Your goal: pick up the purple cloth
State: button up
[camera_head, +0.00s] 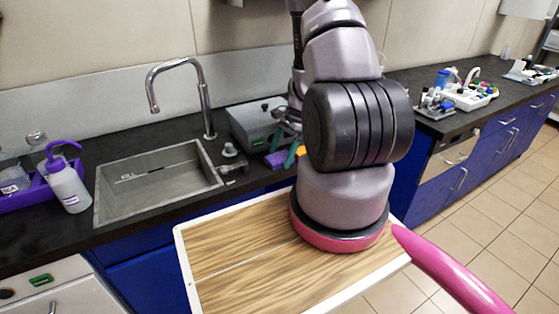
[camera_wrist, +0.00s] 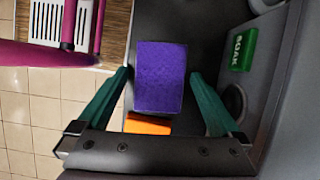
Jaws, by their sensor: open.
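The purple cloth (camera_wrist: 160,90) looks like a flat, folded rectangle on the dark counter in the wrist view. In the head view a bit of it (camera_head: 276,159) shows near the counter's front edge, right of the sink. My gripper (camera_wrist: 160,74) is open, with one green finger on each side of the cloth and gaps between. It holds nothing. In the head view my gripper (camera_head: 294,155) is partly hidden behind my arm. I cannot tell how high the fingers are above the counter.
An orange item (camera_wrist: 147,124) lies against the cloth's lower edge in the wrist view. A grey device (camera_head: 255,122) stands behind, and a green "SOAK" label (camera_wrist: 242,49) shows on a grey surface. The sink (camera_head: 160,181) lies left, with a purple-topped wash bottle (camera_head: 68,188) beyond.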

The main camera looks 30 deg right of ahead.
aim_at(281, 157)
jog(key=shift+f, duration=0.2)
dwell(0.3)
jog(key=c, duration=1.2)
jog(key=shift+o, duration=0.2)
jog(key=shift+r, duration=0.1)
notch_tip(281, 157, up, 10)
jog(key=shift+r, duration=0.15)
